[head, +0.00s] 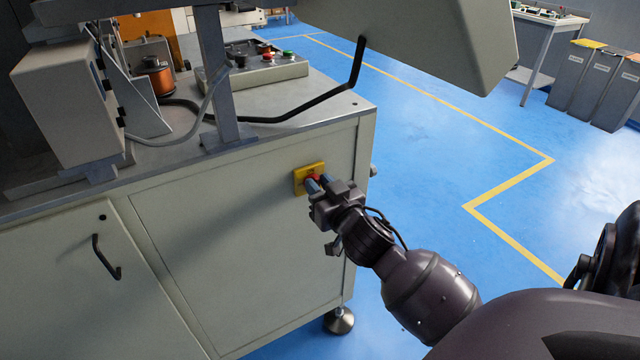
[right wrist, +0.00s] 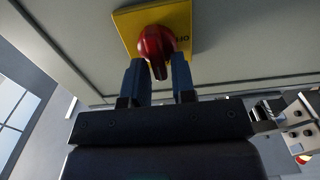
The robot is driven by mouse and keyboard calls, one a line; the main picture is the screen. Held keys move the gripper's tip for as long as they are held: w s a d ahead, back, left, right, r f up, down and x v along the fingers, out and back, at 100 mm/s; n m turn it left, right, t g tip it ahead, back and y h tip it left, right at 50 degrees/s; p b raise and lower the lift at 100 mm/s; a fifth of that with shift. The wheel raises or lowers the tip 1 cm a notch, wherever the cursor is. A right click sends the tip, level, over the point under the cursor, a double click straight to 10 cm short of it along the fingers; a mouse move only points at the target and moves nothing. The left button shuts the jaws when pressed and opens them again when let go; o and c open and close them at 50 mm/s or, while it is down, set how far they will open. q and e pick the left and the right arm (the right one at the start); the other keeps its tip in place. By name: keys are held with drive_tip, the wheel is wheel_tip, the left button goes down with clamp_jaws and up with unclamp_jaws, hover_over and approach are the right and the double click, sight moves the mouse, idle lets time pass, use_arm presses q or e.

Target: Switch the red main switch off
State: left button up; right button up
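The red main switch (right wrist: 157,42) is a round red knob with a raised grip on a yellow plate (head: 299,184), mounted on the side panel of the grey machine cabinet (head: 250,220). In the head view the red knob (head: 313,178) is partly hidden by my right gripper (head: 318,184). In the right wrist view the two blue fingers (right wrist: 159,62) stand apart, one on each side of the knob's grip. A gap shows beside the grip; whether the fingertips touch the knob cannot be told. My left gripper is not in view.
A control box with push buttons (head: 262,70) and a copper wire spool (head: 157,78) are on the cabinet top. A cabinet door with a black handle (head: 104,258) is at left. Blue floor lies open to the right.

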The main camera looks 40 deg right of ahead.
clamp_jaws()
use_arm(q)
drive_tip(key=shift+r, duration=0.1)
